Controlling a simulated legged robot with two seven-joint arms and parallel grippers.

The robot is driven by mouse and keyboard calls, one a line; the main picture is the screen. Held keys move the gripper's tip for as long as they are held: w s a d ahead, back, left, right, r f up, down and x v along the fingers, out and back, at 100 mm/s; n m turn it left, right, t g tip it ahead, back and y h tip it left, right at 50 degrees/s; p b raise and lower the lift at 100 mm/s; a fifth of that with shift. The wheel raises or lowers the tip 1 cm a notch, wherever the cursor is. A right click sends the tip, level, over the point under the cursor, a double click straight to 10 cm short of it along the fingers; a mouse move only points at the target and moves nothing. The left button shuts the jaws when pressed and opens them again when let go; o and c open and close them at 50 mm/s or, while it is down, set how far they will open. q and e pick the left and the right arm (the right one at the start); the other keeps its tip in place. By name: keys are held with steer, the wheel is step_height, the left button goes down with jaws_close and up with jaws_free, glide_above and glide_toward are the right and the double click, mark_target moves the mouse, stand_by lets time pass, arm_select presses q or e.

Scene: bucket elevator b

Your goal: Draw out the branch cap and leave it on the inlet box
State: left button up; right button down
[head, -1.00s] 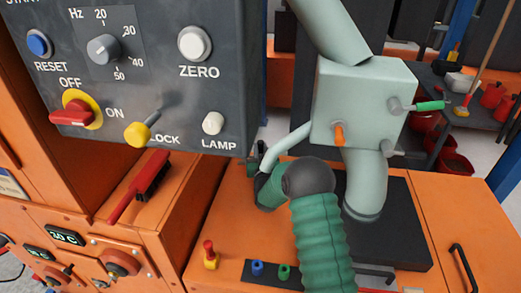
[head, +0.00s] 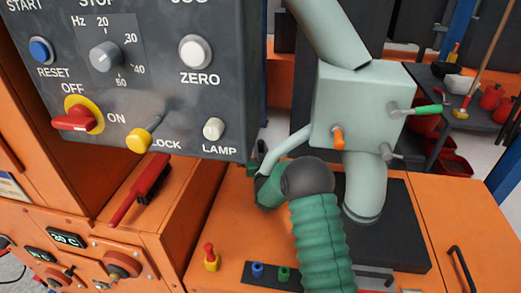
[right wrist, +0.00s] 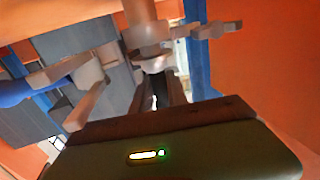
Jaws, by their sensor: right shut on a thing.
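My right gripper (head: 259,170) is at the lower left end of the thin branch pipe (head: 288,146), which slopes down from the grey-green box (head: 365,105). My green forearm and dark wrist partly hide it. In the right wrist view, the dark fingers (right wrist: 160,95) are closed around the end of a pale round piece (right wrist: 153,62), which appears to be the branch cap. It is in line with the pipe; I cannot tell whether they are apart. The orange box (head: 222,215), seemingly the inlet box, lies below with a broad flat top. My left gripper is not in view.
A grey control panel (head: 150,65) overhangs at the left. A red-handled brush (head: 140,190) lies below it. A red-and-yellow knob (head: 210,256) and a dark strip with blue and green plugs (head: 270,273) are on the orange top. Levers stick out of the grey-green box.

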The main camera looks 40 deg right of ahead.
mark_target(261, 140)
steer(key=shift+r+p, duration=1.2)
steer(key=shift+r, duration=0.55)
steer(key=shift+r, duration=0.1)
